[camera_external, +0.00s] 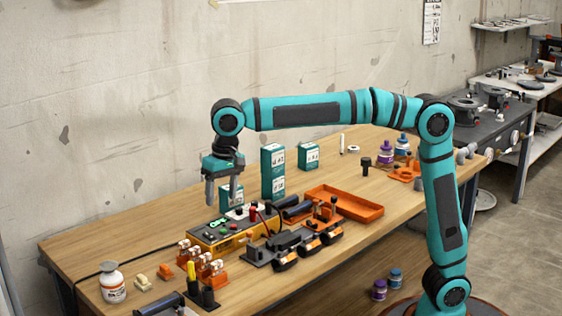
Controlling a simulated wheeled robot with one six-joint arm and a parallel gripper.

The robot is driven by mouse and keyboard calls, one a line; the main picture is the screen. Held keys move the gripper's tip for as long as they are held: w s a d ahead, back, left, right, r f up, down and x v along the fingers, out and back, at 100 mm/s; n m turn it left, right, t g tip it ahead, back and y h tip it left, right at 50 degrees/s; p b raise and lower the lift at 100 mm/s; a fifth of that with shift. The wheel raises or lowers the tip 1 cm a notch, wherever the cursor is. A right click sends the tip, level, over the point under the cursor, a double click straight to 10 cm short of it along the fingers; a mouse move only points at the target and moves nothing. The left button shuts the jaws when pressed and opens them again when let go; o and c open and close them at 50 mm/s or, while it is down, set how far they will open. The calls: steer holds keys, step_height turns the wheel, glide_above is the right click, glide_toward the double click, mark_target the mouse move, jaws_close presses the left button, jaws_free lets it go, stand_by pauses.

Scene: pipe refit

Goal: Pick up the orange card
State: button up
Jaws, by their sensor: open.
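My gripper (221,191) points down with its two fingers apart and empty. In the picture it hangs above the back left part of the yellow device (222,238), well clear of the bench. I cannot clearly pick out an orange card.
An orange tray (345,206) lies right of the device, and dark pipe fittings (290,245) lie in front. Teal boxes (273,172) stand behind. A white bottle (112,286) stands at the front left. The bench's (110,237) back left is mostly clear, with a black cable.

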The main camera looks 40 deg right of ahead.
steer(key=h, duration=0.1)
glide_above(216, 262)
steer(key=f, duration=0.2)
steer(key=shift+g, duration=0.4)
steer(key=f, duration=1.2)
steer(key=shift+s+d+f, duration=0.1)
steer(key=shift+s+d, duration=0.05)
steer(key=shift+s, duration=0.05)
steer(key=shift+a+f, duration=0.2)
steer(key=shift+f, duration=2.35)
steer(key=c, duration=1.1)
steer(key=shift+o, duration=0.2)
steer(key=shift+r, duration=0.1)
step_height(216, 262, up, 10)
steer(key=shift+f, duration=0.1)
